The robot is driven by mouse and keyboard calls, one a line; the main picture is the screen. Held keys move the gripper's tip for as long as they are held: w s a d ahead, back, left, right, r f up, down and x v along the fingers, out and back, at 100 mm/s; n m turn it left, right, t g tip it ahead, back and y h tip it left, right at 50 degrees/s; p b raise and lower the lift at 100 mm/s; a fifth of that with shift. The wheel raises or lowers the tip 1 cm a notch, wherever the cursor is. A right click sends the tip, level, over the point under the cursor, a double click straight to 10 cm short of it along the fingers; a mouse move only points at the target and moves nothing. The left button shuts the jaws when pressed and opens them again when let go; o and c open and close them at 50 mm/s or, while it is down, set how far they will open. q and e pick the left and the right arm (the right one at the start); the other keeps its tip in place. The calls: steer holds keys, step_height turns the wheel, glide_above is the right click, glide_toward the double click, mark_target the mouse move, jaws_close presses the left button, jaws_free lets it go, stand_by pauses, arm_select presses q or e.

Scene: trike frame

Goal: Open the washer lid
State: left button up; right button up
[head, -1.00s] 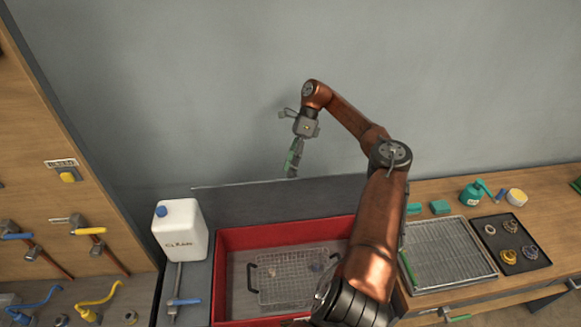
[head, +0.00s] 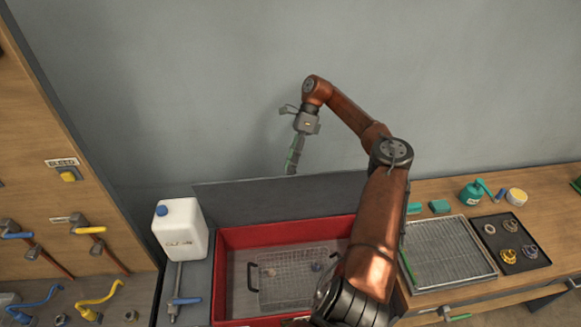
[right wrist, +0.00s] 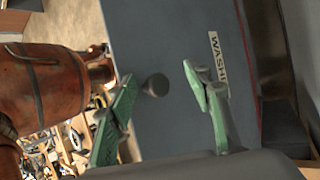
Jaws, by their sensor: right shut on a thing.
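The washer is a red tub (head: 228,240). Its dark grey lid (head: 270,198) stands raised along the tub's back edge, so the inside shows. In the right wrist view the lid (right wrist: 165,35) carries a white label with partly visible lettering and a round dark knob (right wrist: 155,85). My right gripper (head: 291,170) reaches down to the lid's upper edge. In the wrist view the green fingers of my right gripper (right wrist: 158,72) are on either side of the knob, shut on it, though the exact contact is hard to see. My left gripper is out of view.
A wire basket (head: 285,283) sits inside the tub. A white jug (head: 180,228) stands at the tub's left. A wire rack tray (head: 445,255) and a dark tray of parts (head: 510,245) lie to the right. The grey wall (head: 440,100) is behind.

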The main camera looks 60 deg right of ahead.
step_height(320, 180, up, 9)
stand_by(0.3)
steer(key=shift+a+r, duration=0.1)
steer(key=shift+a, duration=0.1)
steer(key=shift+d, duration=0.1)
stand_by(0.4)
